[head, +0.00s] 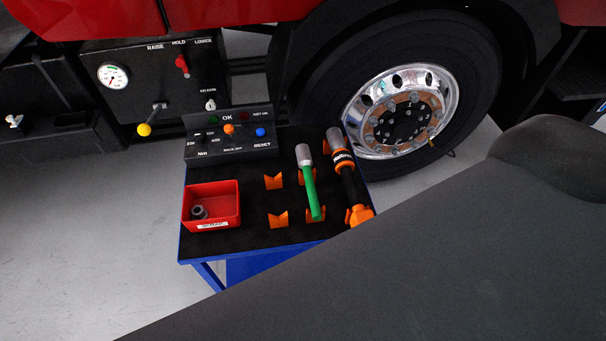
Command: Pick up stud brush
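The stud brush, as far as I can tell, is the tool with a green handle (311,194) and a grey cylindrical head (303,154). It lies on the cart top (239,247), resting across orange V-shaped holders, with its grey end toward the back and its green end toward the front. Neither my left gripper nor my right gripper shows in the head view. A large dark grey surface, which seems to be part of my own arm, fills the lower right and covers the cart's front right corner.
An orange and black tool (346,178) lies just right of the brush. Two empty orange holders (274,181) stand left of it. A red bin (211,206) holds a grey nut-like part. A control box (230,138) stands at the back, near the truck wheel (403,110).

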